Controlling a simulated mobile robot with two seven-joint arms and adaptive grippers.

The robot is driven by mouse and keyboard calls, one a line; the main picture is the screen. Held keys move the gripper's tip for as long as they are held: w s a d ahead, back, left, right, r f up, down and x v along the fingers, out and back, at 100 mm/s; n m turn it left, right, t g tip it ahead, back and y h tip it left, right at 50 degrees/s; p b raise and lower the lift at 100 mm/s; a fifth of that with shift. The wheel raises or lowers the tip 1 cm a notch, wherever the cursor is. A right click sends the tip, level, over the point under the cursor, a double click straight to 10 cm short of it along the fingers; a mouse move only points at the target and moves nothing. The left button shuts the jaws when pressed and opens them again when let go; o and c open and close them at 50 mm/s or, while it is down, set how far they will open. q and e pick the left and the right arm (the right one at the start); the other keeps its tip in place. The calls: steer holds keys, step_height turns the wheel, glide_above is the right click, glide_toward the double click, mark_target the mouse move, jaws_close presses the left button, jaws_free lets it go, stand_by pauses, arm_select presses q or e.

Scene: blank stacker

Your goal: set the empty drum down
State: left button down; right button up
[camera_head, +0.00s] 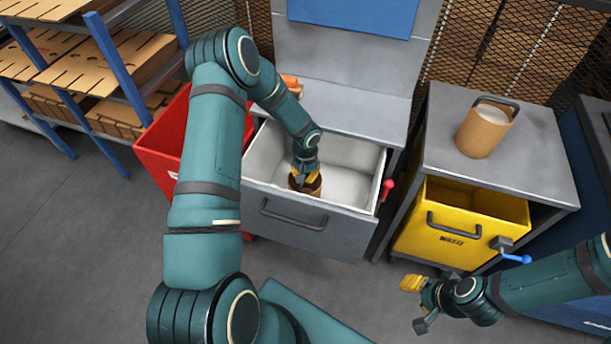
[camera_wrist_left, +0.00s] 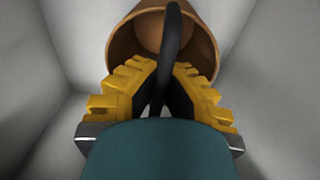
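The empty drum (camera_head: 308,187) is a brown cylinder low inside the open drawer (camera_head: 307,218), which has pale inner walls and a grey front. In the left wrist view I look into the drum (camera_wrist_left: 122,42); its inside is bare and brown. My left gripper (camera_head: 304,174) reaches down into the drawer over the drum. In the left wrist view its yellow fingers (camera_wrist_left: 160,88) are closed on the drum's dark handle (camera_wrist_left: 172,40). Whether the drum touches the drawer floor is hard to tell. My right gripper (camera_head: 416,304) is apart from everything, fingers spread and empty.
A second brown drum (camera_head: 484,128) with pale contents and a handle stands on the grey cabinet (camera_head: 530,165). Below it a yellow waste bin (camera_head: 460,240) is pulled partly out. A red bin (camera_head: 165,145) stands left of the drawer. Shelves with cardboard (camera_head: 105,70) are at far left.

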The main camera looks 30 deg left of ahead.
arm_select(q)
steer(key=c, duration=1.7)
jaws_free()
steer(key=shift+f, duration=0.15)
steer(key=o, duration=0.6)
steer(key=shift+c, duration=0.2)
steer(key=shift+r, duration=0.3)
step_height(320, 180, up, 12)
steer(key=p, duration=0.2)
steer(key=shift+f, duration=0.15)
